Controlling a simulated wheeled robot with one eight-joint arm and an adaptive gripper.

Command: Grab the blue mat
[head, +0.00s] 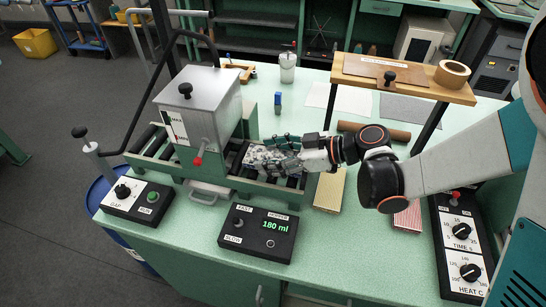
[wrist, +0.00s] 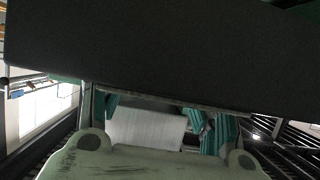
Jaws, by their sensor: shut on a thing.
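My gripper (head: 268,157) reaches in from the right, low over the roller bed (head: 222,178) beside the grey metal gantry box (head: 198,112). In the wrist view its teal fingers (wrist: 168,122) show on either side, partly covered. A wide, dark flat thing (wrist: 160,50) fills the top of that view and crosses in front of the fingers. My gripper is shut on it. It looks dark grey there, so I cannot tell whether it is the blue mat. No clearly blue mat shows in the head view, where the gripper hides what it holds.
A control box reading 180 ml (head: 259,233) stands in front. A gap box (head: 137,197) is at left. Yellow (head: 329,190) and red-striped (head: 408,218) pads lie right of the rollers. A wooden shelf (head: 400,78) with a tape roll (head: 453,74) stands behind, with a white cup (head: 288,67) nearby.

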